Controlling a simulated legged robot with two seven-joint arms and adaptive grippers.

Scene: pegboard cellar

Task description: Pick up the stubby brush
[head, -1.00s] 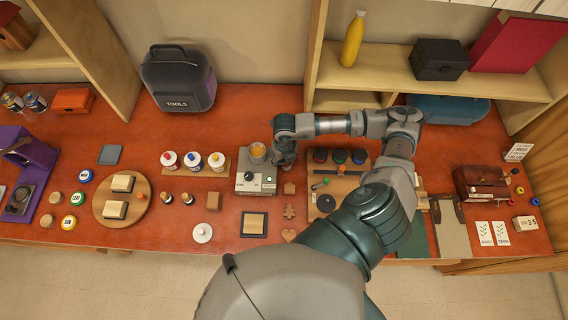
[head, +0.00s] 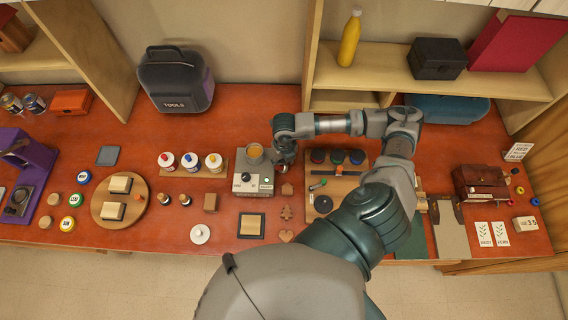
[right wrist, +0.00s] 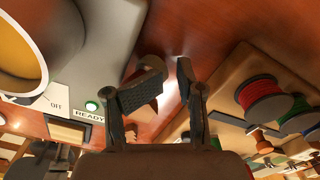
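I cannot single out the stubby brush for certain. Two small stubby pieces with wood-coloured tops and dark and pale bands, the left piece (head: 165,199) and the right piece (head: 185,200), stand in front of the lidded jars and may be brushes. My right gripper (right wrist: 168,72) is open and empty in the right wrist view, over the red tabletop between the grey box and the spool board. In the head view its fingers are mostly hidden by its own wrist beside the box. My left gripper is not in view.
The grey box (head: 247,198) carries an amber cup (head: 254,151) and a lit green lamp marked READY (right wrist: 91,105). The spool board (head: 347,188) lies right of it. Left are jars (head: 190,162) and a round wooden board (head: 135,214). A shelf (head: 490,86) stands behind.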

